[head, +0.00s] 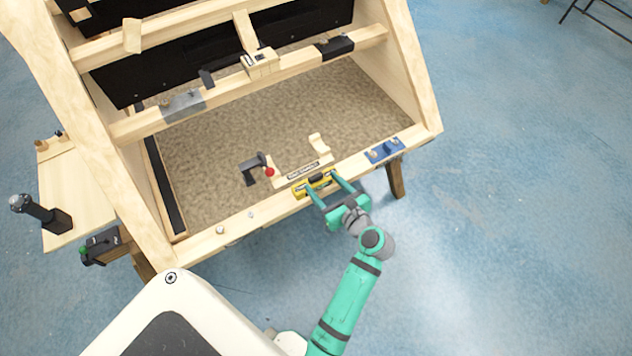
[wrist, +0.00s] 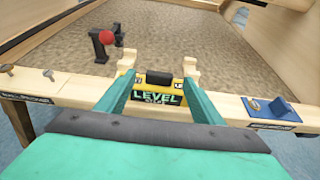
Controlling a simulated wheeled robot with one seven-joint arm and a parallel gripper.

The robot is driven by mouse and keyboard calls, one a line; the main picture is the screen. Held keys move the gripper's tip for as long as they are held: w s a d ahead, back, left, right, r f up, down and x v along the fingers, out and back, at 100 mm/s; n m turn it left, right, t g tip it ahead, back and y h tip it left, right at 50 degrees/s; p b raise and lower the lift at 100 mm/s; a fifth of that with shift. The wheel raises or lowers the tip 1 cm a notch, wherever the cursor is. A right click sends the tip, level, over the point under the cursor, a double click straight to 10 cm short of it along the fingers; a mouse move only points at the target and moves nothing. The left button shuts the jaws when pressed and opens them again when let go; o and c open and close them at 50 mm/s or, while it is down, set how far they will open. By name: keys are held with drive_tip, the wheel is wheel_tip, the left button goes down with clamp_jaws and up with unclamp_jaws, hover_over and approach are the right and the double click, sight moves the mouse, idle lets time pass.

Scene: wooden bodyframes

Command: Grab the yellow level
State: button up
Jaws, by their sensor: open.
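The yellow level (head: 303,190) sits on the front wooden beam of the frame in the head view. In the wrist view the level (wrist: 150,99) shows its yellow face with the word LEVEL and a black block on top. My gripper (head: 330,190) is open, with its two teal fingers reaching toward the level from the front right. In the wrist view the fingers (wrist: 152,88) stand on either side of the level. I cannot tell whether they touch it.
A black lever with a red ball (head: 269,172) stands left of the level, behind the beam. A wooden holder (head: 318,148) is just behind the level. A blue bracket (head: 384,150) is on the beam to the right. Bolts (wrist: 48,75) stand on the beam to the left.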

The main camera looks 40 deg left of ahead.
sight(318, 177)
drive_tip(key=x, duration=0.3)
drive_tip(key=shift+w+a+f, duration=0.15)
drive_tip(key=shift+w, duration=0.05)
drive_tip(key=shift+x, duration=2.85)
drive_tip(key=shift+s, duration=0.15)
drive_tip(key=shift+c, duration=0.2)
drive_tip(key=c, duration=1.5)
drive_tip(key=shift+o, duration=0.2)
